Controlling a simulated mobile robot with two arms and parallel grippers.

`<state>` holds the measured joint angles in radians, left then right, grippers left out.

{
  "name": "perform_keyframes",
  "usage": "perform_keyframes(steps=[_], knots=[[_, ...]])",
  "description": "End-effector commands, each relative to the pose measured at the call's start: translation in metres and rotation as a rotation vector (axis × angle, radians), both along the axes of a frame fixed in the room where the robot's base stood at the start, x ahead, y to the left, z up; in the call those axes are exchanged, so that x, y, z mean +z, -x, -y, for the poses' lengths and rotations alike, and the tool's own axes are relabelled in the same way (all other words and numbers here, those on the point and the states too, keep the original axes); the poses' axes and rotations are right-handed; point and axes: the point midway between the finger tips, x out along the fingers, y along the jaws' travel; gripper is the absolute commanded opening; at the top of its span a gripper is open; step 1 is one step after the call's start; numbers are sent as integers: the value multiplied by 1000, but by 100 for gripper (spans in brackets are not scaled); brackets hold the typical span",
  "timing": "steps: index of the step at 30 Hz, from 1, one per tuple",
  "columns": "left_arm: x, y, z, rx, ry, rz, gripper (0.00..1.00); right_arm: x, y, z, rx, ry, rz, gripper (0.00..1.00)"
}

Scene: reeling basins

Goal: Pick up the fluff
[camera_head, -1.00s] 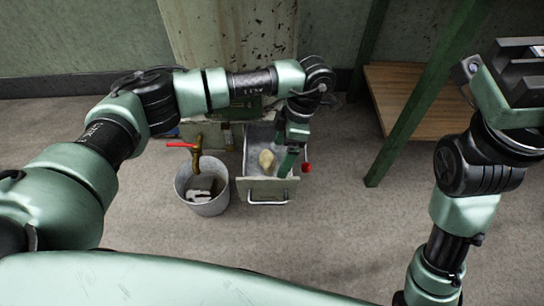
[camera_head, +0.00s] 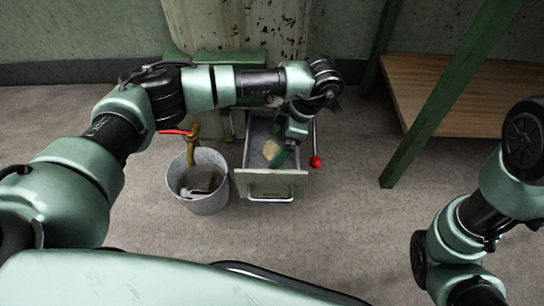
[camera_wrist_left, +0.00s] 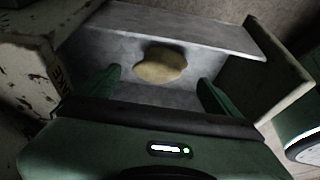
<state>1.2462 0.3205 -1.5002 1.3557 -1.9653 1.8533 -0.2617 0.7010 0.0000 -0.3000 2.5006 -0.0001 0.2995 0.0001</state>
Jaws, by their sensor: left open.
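The fluff is a pale yellowish lump (camera_head: 270,149) lying in the open metal drawer (camera_head: 262,180). In the left wrist view the fluff (camera_wrist_left: 160,65) lies on the grey drawer floor (camera_wrist_left: 105,48), ahead of and between my fingertips. My left gripper (camera_head: 280,156) reaches down into the drawer from above, and partly covers the fluff in the head view. In the left wrist view its two green fingers (camera_wrist_left: 160,82) are apart with nothing between them. My right arm shows at the right of the head view, but its fingers are not visible.
A grey bucket (camera_head: 203,181) with dark contents stands left of the drawer, under a brass tap with a red handle (camera_head: 178,132). A red knob (camera_head: 315,161) is at the drawer's right. A wooden shelf on green legs (camera_head: 440,95) stands right. Floor in front is clear.

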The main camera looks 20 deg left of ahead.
Motion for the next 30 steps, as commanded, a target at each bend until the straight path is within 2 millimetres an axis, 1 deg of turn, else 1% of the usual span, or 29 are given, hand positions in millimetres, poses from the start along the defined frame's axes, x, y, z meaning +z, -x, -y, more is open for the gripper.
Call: perform_keyframes(steps=[1, 7, 10, 16, 17, 18, 20, 21, 23, 24, 30], knots=[[-12, 1, -4, 1, -1, -1, 94, -12, 0, 0, 0, 0, 0, 0], [-35, 5, -18, 1, -1, -1, 94, -38, 0, 0, 0, 0, -1, 0], [-39, 5, -21, 1, 0, -1, 94, -41, 0, 0, 0, 0, -1, 0], [-37, 5, -21, 0, 0, -1, 94, -38, 0, 0, 0, 0, 0, 0], [-37, 5, -21, 0, 0, -1, 88, -38, 0, 0, 0, 0, 0, 0], [-37, 5, -21, 0, 0, -1, 77, -38, 0, 0, 0, 0, 0, 0], [-37, 5, -21, 0, 0, -1, 60, -38, 0, 0, 0, 0, 0, 0], [-37, 5, -21, 0, 0, -1, 49, -38, 0, 0, 0, 0, 0, 0], [-37, 5, -21, 0, 0, -1, 32, -38, 0, 0, 0, 0, 0, 0], [-37, 5, -21, 0, 0, -1, 29, -38, 0, 0, 0, 1, 0, 0], [-37, 5, -21, 0, 0, -1, 29, -38, 0, 0, 0, 0, 0, 0]])
